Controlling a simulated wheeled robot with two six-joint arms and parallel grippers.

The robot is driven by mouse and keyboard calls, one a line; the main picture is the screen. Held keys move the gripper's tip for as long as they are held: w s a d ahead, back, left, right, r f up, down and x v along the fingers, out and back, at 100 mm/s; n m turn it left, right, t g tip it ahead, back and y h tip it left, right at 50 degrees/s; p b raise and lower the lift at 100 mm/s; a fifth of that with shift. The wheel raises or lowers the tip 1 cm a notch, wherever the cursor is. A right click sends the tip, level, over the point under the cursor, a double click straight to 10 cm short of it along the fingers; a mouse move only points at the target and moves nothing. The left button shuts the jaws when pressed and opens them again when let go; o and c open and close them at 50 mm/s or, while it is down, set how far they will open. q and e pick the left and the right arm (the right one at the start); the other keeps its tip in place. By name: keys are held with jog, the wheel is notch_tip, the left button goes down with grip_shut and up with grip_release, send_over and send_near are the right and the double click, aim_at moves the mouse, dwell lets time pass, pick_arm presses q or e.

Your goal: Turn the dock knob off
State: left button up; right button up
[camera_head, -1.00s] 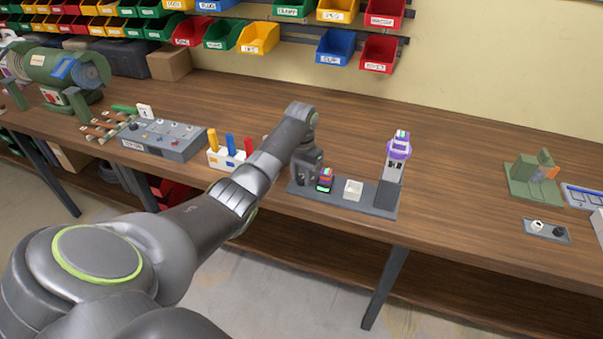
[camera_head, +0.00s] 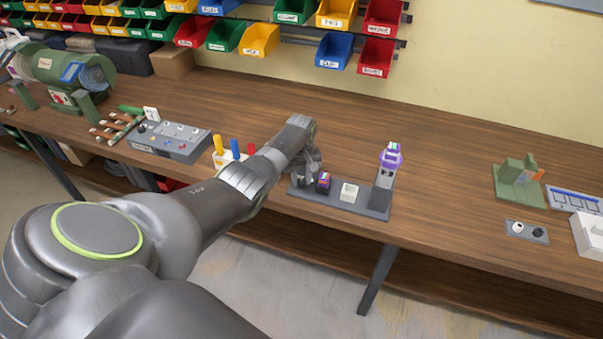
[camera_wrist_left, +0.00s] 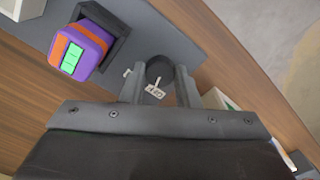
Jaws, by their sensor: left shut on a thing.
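The dock is a dark grey base plate (camera_head: 335,204) near the table's front edge; it also shows in the left wrist view (camera_wrist_left: 178,42). A dark round knob (camera_wrist_left: 160,67) stands on it, with a small white label just below. My left gripper (camera_wrist_left: 161,88) is shut on the knob, one finger on each side; in the head view the gripper (camera_head: 307,172) is at the plate's left end. The knob's turn angle is unclear. A purple and orange block (camera_wrist_left: 80,45) with a green screen sits in a dark holder beside the knob. My right gripper is not in view.
The plate also carries a white open box (camera_head: 349,192) and a grey post (camera_head: 381,196) with a purple top. A grey switch panel (camera_head: 170,141) and upright coloured handles (camera_head: 234,148) are left.

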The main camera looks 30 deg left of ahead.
aim_at(301, 181)
pick_arm(q)
jog(key=shift+w+r+n+p, duration=0.15)
jog(key=shift+n+p, duration=0.25)
jog(key=shift+n, duration=0.6)
jog(key=o, duration=1)
jog(key=shift+r, duration=0.5)
notch_tip(301, 181, up, 5)
jog(key=shift+r+p, duration=0.1)
jog(key=shift+p, duration=0.6)
notch_tip(301, 181, up, 11)
jog(key=shift+r+b, duration=0.1)
jog(key=shift+b, duration=0.55)
